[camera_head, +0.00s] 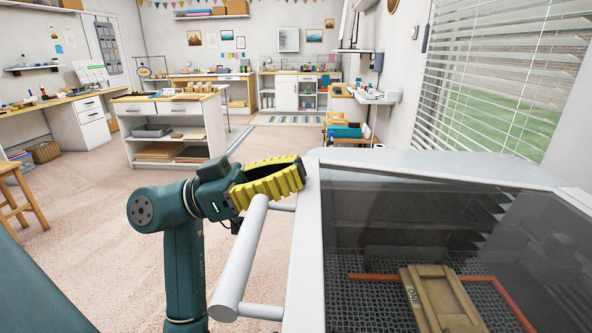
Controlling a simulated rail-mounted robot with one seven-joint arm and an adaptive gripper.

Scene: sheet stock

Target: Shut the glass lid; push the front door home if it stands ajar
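The glass lid (385,215) is a dark, see-through pane in a white frame at the right. It lies over the machine's bed and looks nearly level; I cannot tell whether it is fully down. A thick pale handle bar (243,258) stands off the lid's left side on two posts. My gripper (298,172), with yellow ribbed fingers, is at the far end of the bar, beside the lid frame's far left corner. Contact with the bar is unclear, and so is the finger gap. The front door cannot be made out in this view.
Under the glass, a wooden crate (438,298) and a red strip (385,277) lie on a dark mesh bed (365,312). A white workbench (180,125) stands beyond my arm. A wooden stool (22,205) is at far left. The carpet (80,225) between is clear.

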